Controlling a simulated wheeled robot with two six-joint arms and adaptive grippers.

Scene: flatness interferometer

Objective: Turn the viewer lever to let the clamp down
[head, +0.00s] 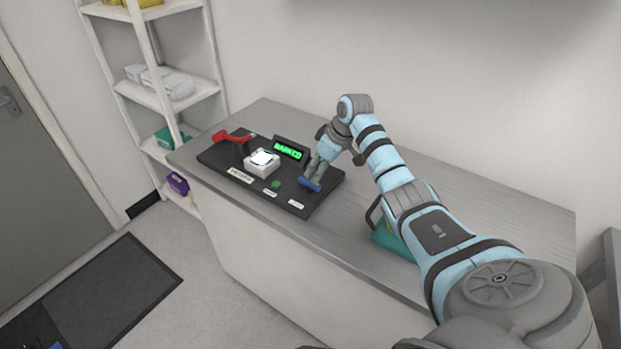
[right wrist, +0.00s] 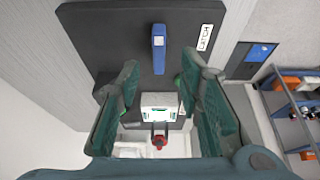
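A black instrument base (head: 215,158) lies on the bench. A red lever (head: 232,137) stands at its left end, behind a white block (head: 262,163) with a bright top. I cannot tell which one is the viewer lever. My right gripper (head: 316,172) is just above the blue handle. Its fingers in the right wrist view (right wrist: 160,75) are spread apart with nothing gripped. My left gripper is out of view.
A lit green display (head: 288,149) stands at the back of the base. A teal case (head: 392,240) sits on the bench under my right arm. White shelves (head: 165,95) stand at the left. The bench top (head: 480,218) is clear at the right.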

